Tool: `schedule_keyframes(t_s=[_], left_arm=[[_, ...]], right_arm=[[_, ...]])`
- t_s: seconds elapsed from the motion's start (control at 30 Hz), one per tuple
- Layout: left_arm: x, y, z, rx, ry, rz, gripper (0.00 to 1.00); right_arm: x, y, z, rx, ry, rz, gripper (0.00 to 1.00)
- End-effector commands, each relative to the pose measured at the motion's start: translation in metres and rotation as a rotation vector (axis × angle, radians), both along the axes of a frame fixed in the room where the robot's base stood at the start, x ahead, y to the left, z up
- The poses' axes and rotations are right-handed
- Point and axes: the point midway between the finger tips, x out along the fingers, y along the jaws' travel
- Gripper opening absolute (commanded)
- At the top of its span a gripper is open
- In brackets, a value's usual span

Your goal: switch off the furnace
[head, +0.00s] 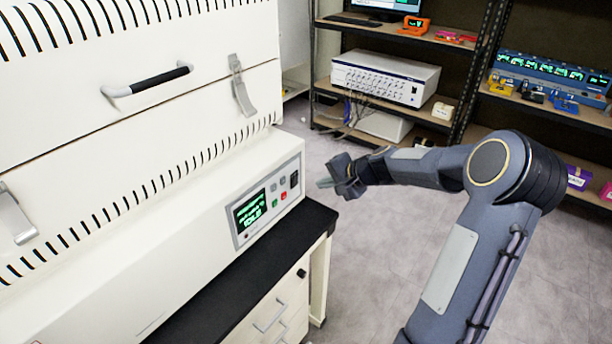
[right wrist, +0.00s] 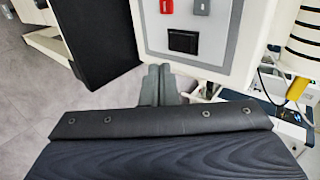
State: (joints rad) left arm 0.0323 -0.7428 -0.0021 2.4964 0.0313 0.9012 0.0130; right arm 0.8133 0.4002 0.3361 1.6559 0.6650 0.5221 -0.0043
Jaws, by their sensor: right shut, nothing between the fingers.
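The furnace (head: 130,130) is a large cream cabinet with black vent slots, on the left in the head view. Its control panel (head: 266,204) has a lit green display (head: 250,208), small buttons including a red one (head: 283,196), and a black rocker switch (head: 294,179) at the right end. In the right wrist view the black switch (right wrist: 183,41) and the red button (right wrist: 166,6) show close up. My right gripper (head: 322,183) is shut and empty, a little right of the panel and apart from it. Its fingers (right wrist: 160,85) point toward the panel's switch end. My left gripper is not in view.
The furnace stands on a black-topped bench (head: 240,290) with drawers (head: 275,315). Shelves (head: 385,95) at the back hold a white instrument (head: 385,78) and a blue device (head: 550,75). The grey floor (head: 380,260) right of the bench is clear around my arm.

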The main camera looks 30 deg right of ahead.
Motion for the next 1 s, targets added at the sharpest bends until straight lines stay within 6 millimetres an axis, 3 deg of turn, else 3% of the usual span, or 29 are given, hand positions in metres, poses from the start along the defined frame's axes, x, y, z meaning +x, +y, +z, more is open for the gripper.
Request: schedule_keyframes(t_s=[0.13,0.4,0.87,1.0], left_arm=[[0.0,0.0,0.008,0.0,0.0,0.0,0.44],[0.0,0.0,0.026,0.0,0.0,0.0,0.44],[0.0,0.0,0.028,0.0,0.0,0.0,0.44],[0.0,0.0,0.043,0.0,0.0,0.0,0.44]], right_arm=[[0.023,0.011,-0.019,0.003,0.001,0.004,0.0],[0.054,0.023,-0.013,0.0,0.0,0.001,0.0],[0.059,0.025,-0.014,0.0,0.001,0.0,0.0],[0.062,0.026,-0.008,-0.008,0.022,0.002,0.0]])
